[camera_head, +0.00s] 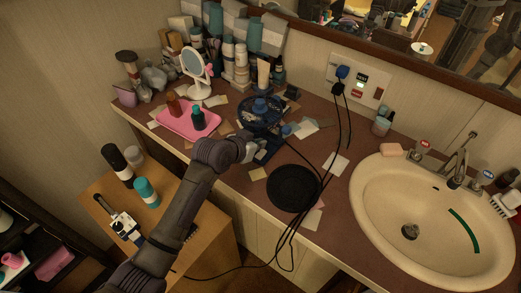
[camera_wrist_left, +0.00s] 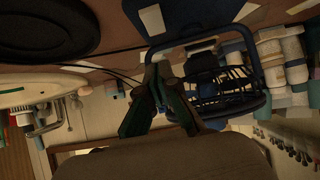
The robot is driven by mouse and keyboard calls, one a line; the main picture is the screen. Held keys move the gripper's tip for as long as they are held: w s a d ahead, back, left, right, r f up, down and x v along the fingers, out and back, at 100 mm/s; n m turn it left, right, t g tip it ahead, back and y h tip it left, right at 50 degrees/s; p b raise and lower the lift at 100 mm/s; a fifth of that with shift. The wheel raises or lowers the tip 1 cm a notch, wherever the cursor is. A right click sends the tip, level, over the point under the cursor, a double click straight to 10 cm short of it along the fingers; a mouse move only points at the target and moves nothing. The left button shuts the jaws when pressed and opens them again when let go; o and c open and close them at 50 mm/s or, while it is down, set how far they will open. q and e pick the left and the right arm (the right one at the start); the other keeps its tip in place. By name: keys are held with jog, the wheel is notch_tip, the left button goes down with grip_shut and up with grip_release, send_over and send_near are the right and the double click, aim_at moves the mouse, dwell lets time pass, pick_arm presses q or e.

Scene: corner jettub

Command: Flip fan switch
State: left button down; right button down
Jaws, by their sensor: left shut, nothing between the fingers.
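A small dark blue fan (camera_head: 259,110) stands on the brown counter, left of the sink; its cage also shows in the left wrist view (camera_wrist_left: 232,90). My left gripper (camera_head: 268,149) reaches over the counter to the fan's near side, close to its base. In the left wrist view its fingers (camera_wrist_left: 159,72) are together with nothing between them, beside the fan's frame. I cannot tell whether they touch it. The fan switch cannot be made out in either view. My right gripper is in neither view.
A black round object (camera_head: 293,188) lies right of my left gripper, with black cords (camera_head: 325,170) running from the wall outlet (camera_head: 357,83). A pink tray (camera_head: 188,121) with bottles and a white mirror (camera_head: 197,72) stand left of the fan. The sink (camera_head: 430,215) is at right.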

aim_at(264, 153)
pick_arm(q)
jog(key=shift+w+d+f, duration=0.15)
jog(key=shift+f, duration=0.9)
jog(key=shift+w+d+f, duration=0.1)
jog(key=shift+w+f, duration=0.05)
jog(key=shift+f, duration=0.85)
jog(key=shift+r+p, duration=0.15)
jog(key=shift+p, duration=0.55)
jog(key=shift+f+g, duration=0.3)
jog(key=shift+f, duration=0.05)
jog(key=shift+w+d+r, duration=0.1)
jog(key=shift+w+d, duration=0.05)
jog(key=shift+w+d+r, duration=0.15)
jog(key=shift+w+d, duration=0.2)
jog(key=shift+w, duration=0.2)
